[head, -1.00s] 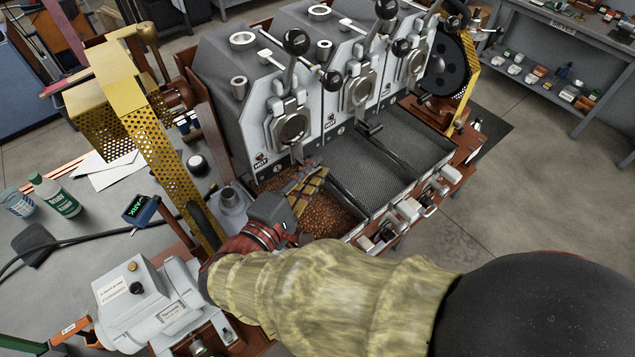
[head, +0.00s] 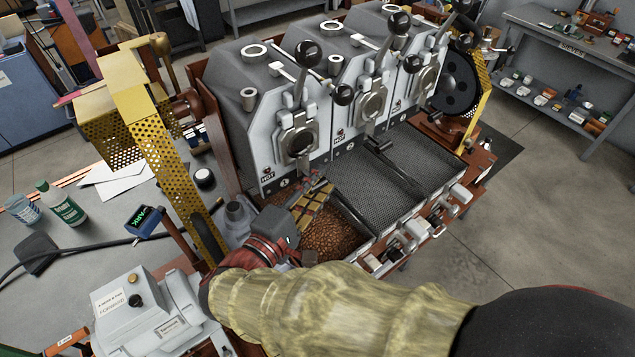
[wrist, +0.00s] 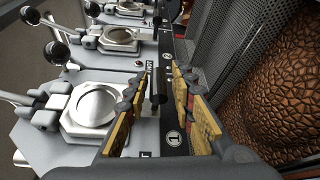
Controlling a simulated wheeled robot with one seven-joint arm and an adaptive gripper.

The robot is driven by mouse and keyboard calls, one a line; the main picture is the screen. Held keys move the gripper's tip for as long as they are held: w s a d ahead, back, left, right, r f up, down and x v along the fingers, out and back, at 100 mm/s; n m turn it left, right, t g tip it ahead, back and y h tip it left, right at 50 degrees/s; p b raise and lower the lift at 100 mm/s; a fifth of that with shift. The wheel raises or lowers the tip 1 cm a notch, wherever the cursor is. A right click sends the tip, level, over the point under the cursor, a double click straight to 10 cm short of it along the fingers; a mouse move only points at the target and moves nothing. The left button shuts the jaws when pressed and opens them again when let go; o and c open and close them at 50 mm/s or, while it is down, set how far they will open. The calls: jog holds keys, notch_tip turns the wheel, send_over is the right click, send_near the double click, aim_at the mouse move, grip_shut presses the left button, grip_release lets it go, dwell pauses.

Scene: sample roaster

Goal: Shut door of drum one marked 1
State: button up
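The door also shows at left in the wrist view (wrist: 97,104). I cannot tell whether it is fully shut. A ball-ended lever (head: 307,53) rises above it. My gripper (head: 320,186) is just below the door, over the bean tray. In the wrist view my gripper (wrist: 160,82) has its yellow fingers apart, with nothing seen held between them.
Roasted beans (head: 328,238) fill the tray below drum one. Two mesh trays (head: 375,185) lie to the right, with a dark bar between bays. A yellow perforated guard (head: 185,190) stands left of my arm. More drums with levers stand to the right.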

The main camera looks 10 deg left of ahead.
jog(key=shift+o, duration=0.7)
jog(key=shift+s, duration=0.1)
jog(key=v, duration=0.7)
jog(key=shift+s, duration=0.2)
jog(key=shift+r, duration=0.1)
jog(key=s+d+r+p, duration=0.3)
jog(key=r+p, duration=0.1)
jog(key=r, duration=0.2)
jog(key=shift+d, duration=0.35)
jog(key=shift+s, duration=0.1)
dwell(0.4)
